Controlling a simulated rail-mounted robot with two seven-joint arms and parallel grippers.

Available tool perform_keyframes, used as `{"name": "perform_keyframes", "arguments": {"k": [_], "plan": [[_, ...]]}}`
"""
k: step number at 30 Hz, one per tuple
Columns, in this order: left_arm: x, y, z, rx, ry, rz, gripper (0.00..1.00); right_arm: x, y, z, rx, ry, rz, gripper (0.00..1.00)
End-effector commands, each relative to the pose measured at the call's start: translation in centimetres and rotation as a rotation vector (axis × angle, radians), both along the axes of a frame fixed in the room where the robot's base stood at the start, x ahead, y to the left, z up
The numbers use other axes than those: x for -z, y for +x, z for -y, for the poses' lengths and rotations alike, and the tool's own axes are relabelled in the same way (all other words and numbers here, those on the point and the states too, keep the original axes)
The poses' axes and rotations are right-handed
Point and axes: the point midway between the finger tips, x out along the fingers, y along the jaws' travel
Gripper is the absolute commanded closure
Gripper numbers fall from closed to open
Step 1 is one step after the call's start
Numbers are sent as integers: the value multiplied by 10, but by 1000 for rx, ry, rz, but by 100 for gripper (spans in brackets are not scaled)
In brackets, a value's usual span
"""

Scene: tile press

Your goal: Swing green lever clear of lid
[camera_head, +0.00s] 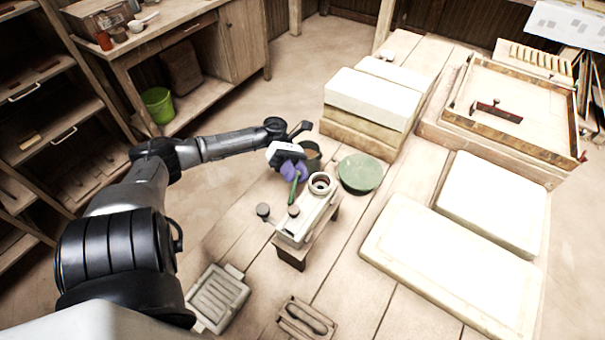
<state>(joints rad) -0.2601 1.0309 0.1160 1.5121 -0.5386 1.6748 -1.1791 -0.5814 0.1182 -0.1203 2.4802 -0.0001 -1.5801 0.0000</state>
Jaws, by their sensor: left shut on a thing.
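My left gripper (292,172), with purple fingers, is shut on the upper part of a thin green lever (293,190). The lever stands up beside a pale, box-shaped press (305,222) on a small wooden stand. A round ring-shaped piece (321,183) sits on the far end of the press; I cannot tell whether it is the lid. The fingers hide the lever's top. My right gripper is not in view.
A dark green pot (312,151) stands just behind the gripper. Pale slabs (450,265) and stacked blocks (372,98) fill the right and back. A grooved tray (219,297) lies at the front.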

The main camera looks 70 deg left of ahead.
Motion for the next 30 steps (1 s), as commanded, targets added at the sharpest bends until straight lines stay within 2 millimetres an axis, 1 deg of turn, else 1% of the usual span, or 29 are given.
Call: {"name": "perform_keyframes", "arguments": {"k": [14,15,18,20,30], "plan": [[1,-1,-1,0,2,2,100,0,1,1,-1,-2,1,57],[1,-1,-1,0,2,2,68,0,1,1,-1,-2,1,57],[1,-1,-1,2,1,2,58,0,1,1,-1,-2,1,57],[1,-1,-1,3,1,1,53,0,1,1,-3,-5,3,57],[0,-2,-2,4,1,1,53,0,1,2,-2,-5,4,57]]}}
